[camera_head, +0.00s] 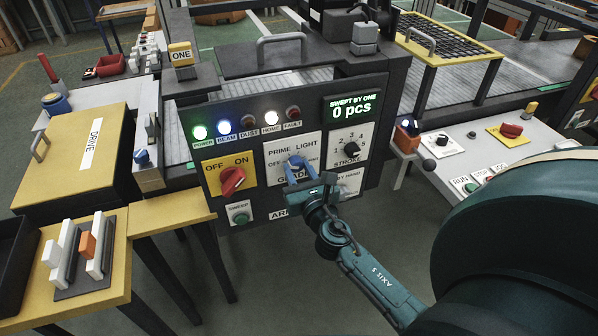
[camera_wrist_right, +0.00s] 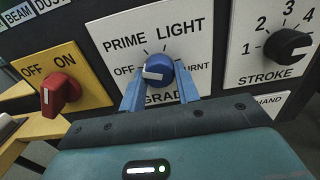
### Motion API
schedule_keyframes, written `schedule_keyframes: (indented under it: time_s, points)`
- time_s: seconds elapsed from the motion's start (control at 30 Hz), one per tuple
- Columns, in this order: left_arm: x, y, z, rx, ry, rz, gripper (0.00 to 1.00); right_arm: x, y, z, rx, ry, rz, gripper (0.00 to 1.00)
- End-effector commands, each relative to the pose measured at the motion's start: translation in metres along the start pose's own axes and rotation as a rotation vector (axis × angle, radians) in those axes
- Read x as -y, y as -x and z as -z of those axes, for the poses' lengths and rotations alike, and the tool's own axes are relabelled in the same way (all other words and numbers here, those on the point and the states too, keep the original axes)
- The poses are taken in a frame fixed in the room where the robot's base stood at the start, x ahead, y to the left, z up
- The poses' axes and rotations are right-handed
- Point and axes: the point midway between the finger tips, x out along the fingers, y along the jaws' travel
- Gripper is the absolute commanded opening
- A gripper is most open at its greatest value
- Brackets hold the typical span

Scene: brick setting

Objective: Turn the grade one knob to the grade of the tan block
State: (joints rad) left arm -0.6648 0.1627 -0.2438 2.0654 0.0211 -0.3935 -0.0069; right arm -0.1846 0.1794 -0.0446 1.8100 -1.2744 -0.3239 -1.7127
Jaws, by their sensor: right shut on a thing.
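The blue grade knob (camera_wrist_right: 160,72) sits on a white plate marked OFF, PRIME, LIGHT and BURNT in the right wrist view. Its white pointer mark faces left, towards OFF. In the head view the knob (camera_head: 295,162) shows small above my right gripper (camera_head: 298,173). The two blue fingers of my right gripper (camera_wrist_right: 160,89) stand on either side of the knob, shut on it. A label ONE (camera_head: 181,57) stands on top of the dark machine. I cannot make out a tan block with certainty. My left gripper is not in view.
A red OFF/ON switch (camera_wrist_right: 58,92) is left of the knob, and a black stroke knob (camera_wrist_right: 288,44) right of it. A green sweep button (camera_head: 240,215) sits below the red switch. The display (camera_head: 352,106) reads 0 pcs. A yellow DRIVE box (camera_head: 75,160) stands at left.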

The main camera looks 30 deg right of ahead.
Motion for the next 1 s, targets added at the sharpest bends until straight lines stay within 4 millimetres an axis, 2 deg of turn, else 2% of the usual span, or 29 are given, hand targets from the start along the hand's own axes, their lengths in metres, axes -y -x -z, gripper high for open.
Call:
schedule_keyframes:
  time_s: [0.5, 0.73, 1.0]
  points:
    - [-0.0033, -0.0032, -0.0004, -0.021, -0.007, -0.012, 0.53, -0.0021, 0.0002, 0.0007, 0.0, -0.467, 0.0, 0.09]
    - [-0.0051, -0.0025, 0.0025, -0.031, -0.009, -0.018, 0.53, -0.0022, 0.0001, 0.0004, -0.001, -0.606, 0.001, 0.09]
    - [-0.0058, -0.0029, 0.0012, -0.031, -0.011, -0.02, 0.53, -0.0026, 0.0002, 0.0, -0.002, -0.689, 0.001, 0.09]
